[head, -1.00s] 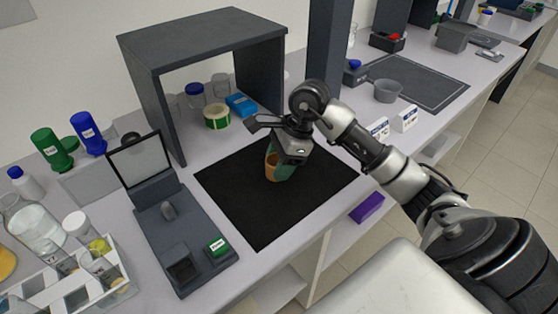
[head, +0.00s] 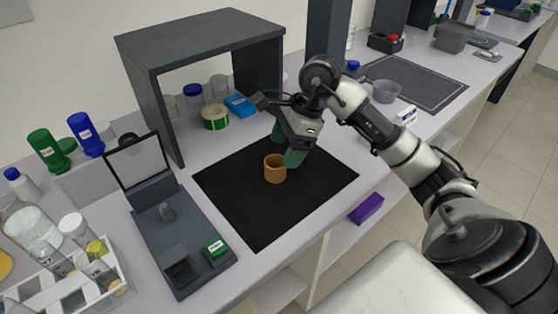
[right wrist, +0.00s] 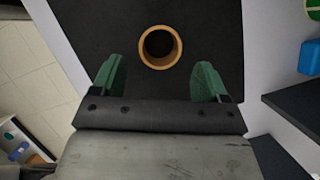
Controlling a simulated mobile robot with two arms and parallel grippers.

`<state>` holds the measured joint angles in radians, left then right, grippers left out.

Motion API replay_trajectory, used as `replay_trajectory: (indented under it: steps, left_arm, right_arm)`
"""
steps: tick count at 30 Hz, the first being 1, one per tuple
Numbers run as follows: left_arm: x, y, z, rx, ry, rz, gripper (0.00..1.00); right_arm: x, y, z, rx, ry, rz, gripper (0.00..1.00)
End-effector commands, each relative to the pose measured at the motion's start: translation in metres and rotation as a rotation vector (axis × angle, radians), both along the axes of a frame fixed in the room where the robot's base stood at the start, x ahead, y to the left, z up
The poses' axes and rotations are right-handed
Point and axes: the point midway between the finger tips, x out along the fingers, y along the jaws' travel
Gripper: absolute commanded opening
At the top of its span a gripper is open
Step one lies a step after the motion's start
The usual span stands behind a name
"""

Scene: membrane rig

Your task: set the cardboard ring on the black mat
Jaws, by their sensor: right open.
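The cardboard ring (head: 274,169) is a short brown tube standing upright on the black mat (head: 250,215) in the head view. In the right wrist view the ring (right wrist: 160,64) shows from above as a tan circle on the mat (right wrist: 205,30). My right gripper (head: 286,146) is open, with green fingers, just behind and to the right of the ring. In the right wrist view the two fingers of this gripper (right wrist: 157,80) are wide apart, with the ring in front of the gap and nothing held. My left gripper is not in view.
A dark grey arch (head: 205,35) stands behind the mat, with a green tape roll (head: 215,117) and a blue box (head: 240,105) under it. A grey device (head: 180,235) stands left of the mat. The mat around the ring is clear.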

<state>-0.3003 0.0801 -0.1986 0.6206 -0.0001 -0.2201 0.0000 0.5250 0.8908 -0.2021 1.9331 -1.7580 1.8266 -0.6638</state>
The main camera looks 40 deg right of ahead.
Motion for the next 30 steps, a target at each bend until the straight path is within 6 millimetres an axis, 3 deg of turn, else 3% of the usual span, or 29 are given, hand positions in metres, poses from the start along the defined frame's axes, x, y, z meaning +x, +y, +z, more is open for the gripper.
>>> replay_trajectory:
  steps: [3,9,23,26,30]
  left_arm:
    - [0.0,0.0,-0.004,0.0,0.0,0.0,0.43]
    - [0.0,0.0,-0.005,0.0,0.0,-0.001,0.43]
    - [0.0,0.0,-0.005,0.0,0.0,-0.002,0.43]
    - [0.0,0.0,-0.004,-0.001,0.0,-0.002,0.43]
    - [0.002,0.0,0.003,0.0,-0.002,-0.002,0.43]
  right_arm:
    - [-0.003,-0.011,0.025,-0.004,-0.005,-0.002,0.75]
    - [-0.007,-0.022,0.055,-0.001,0.0,-0.001,0.75]
    - [-0.008,-0.026,0.066,0.0,0.001,-0.001,0.75]
    - [-0.007,-0.019,0.064,0.028,-0.002,0.005,0.75]
    - [-0.003,0.02,0.061,0.209,-0.027,0.018,0.75]
